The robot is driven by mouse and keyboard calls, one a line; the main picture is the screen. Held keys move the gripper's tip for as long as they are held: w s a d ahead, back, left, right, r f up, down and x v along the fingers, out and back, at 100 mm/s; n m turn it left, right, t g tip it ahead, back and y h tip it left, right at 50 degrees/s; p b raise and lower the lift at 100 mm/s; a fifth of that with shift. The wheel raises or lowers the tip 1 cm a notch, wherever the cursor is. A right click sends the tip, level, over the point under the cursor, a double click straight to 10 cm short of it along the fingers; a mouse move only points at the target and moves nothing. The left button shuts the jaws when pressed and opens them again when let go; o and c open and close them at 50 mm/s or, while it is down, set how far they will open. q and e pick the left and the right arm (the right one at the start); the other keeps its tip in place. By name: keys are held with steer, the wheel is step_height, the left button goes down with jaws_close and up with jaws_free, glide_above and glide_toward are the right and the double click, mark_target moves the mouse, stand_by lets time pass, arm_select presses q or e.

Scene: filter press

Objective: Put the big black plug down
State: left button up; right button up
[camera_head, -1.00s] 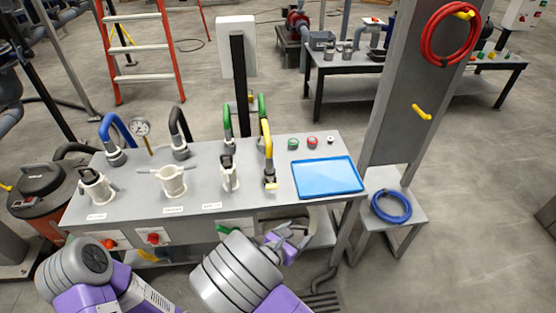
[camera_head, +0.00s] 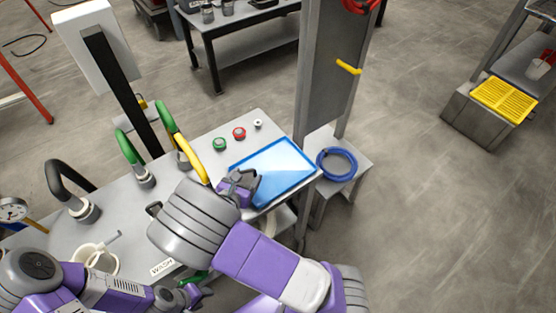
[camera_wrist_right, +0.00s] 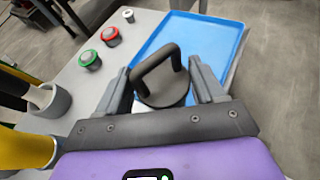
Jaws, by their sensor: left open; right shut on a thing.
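The big black plug (camera_wrist_right: 164,86), a dark disc with a looped handle, is between the fingers of my right gripper (camera_wrist_right: 162,76) in the right wrist view. My right gripper (camera_head: 240,184) is shut on it at the near left edge of the blue tray (camera_head: 285,165), which also shows in the wrist view (camera_wrist_right: 215,45). I cannot tell whether the plug touches the tray. In the head view the gripper and arm hide most of the plug. My left gripper (camera_head: 186,295) is open and low at the bench's front edge.
Green (camera_head: 219,144) and red (camera_head: 239,132) buttons sit left of the tray. A yellow-handled hose (camera_head: 190,145) stands close to my right gripper. A post (camera_head: 325,70) and a stand with a blue hose coil (camera_head: 337,164) are to the right. The visible tray surface is empty.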

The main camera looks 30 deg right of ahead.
steer(key=w+d+r, duration=0.4)
steer(key=d+r, duration=0.1)
steer(key=d, duration=0.6)
steer(key=shift+w+d+f+b, duration=0.2)
steer(key=shift+f+b, duration=0.85)
steer(key=shift+f, duration=1.4)
steer(key=shift+w+d+f+b, duration=0.15)
steer(key=shift+f+b, duration=0.85)
steer(key=shift+f, duration=1.4)
steer(key=shift+s+r, duration=0.1)
steer(key=shift+f, duration=0.25)
steer(key=o, duration=1.1)
steer(key=shift+r, duration=0.1)
steer(key=shift+r, duration=0.1)
